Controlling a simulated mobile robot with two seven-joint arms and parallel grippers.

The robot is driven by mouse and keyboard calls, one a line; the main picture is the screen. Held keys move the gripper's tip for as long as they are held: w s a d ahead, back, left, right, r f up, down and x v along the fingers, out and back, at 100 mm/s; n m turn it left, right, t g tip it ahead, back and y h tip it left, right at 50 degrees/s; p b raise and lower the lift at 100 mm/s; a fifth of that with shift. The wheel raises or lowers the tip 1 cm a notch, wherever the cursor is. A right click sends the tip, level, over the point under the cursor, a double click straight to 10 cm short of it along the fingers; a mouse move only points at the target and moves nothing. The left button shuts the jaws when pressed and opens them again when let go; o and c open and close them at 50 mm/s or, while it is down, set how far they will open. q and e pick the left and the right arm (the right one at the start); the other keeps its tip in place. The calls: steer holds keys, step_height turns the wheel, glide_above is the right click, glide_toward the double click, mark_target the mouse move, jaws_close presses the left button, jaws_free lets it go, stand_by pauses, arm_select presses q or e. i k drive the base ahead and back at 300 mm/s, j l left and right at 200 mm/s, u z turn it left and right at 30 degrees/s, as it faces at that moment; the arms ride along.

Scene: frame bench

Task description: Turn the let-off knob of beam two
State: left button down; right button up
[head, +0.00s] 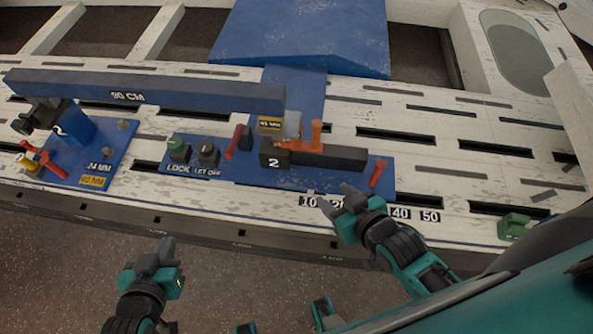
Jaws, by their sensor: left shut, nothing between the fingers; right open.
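The let-off knob (208,152) is a dark knob on a blue plate (222,176), above the label "LET OFF". A green knob (178,148) stands left of it above "LOCK". A black block marked 2 (273,156) is on the same plate, right of the knobs. My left gripper (163,246) is shut and empty over the floor, in front of the bench and apart from the knobs. My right gripper (335,197) is open and empty at the plate's front right edge, well right of the let-off knob.
A long blue beam marked 90 CM (190,97) runs behind the knobs. Red levers (235,142) and (378,173) and an orange part (316,135) stick up. A second blue plate (104,151) is at left. The slotted white bench (440,150) is mostly bare at right.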

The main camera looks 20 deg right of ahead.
mark_target(206, 148)
steer(key=i+j+z, duration=0.1)
steer(key=j+z, duration=0.25)
steer(key=z, duration=0.15)
steer(key=j+z, duration=0.45)
steer(key=l, duration=0.1)
